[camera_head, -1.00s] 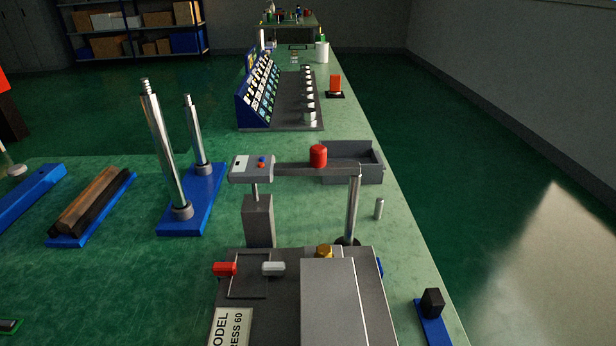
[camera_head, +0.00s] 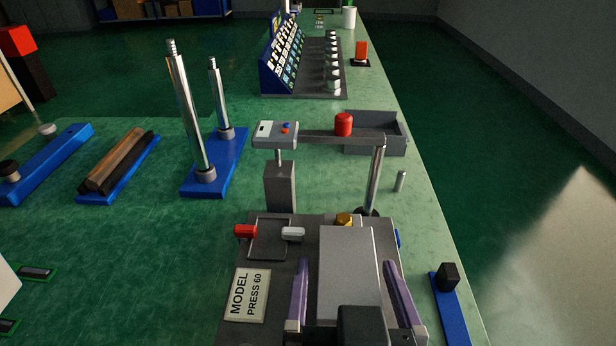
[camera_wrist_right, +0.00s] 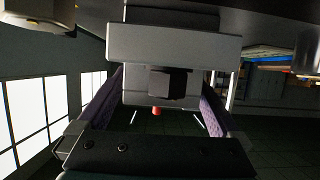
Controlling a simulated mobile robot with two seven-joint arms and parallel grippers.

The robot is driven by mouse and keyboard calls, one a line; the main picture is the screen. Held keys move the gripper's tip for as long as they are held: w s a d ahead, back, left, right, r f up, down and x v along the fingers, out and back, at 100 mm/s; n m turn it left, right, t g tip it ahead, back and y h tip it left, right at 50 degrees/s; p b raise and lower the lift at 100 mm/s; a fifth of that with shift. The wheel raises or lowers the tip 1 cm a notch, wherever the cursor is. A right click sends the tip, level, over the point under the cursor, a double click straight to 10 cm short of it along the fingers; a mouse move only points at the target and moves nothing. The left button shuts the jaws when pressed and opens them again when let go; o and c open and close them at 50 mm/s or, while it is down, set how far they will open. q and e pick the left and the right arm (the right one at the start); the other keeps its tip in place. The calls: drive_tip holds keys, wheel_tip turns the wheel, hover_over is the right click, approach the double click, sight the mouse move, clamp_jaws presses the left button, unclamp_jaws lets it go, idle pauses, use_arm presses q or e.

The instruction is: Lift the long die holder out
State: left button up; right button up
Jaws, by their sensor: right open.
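The grey press (camera_head: 262,225), with a "MODEL PRESS 60" label, stands at the bottom centre of the head view. A long, light grey block (camera_head: 347,265) lies on top of it. No part is marked as the long die holder, so I cannot tell which it is. My right gripper (camera_head: 345,266) is open, its purple fingers on either side of the grey block; contact cannot be made out. In the right wrist view, my right gripper (camera_wrist_right: 160,95) spans a grey body (camera_wrist_right: 140,88) with a dark square block (camera_wrist_right: 173,83) on its front. My left gripper is out of view.
A post (camera_head: 376,180) with an arm and red knob (camera_head: 343,124) rises behind the press. A blue strip with a black block (camera_head: 447,275) lies right, near the bench edge. A blue base with two tall rods (camera_head: 222,172) stands left.

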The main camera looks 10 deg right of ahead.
sight(348, 276)
clamp_jaws()
idle(0.7)
drive_tip(key=shift+r, duration=0.25)
drive_tip(key=shift+r+p, duration=2.4)
drive_tip(key=shift+r, duration=0.5)
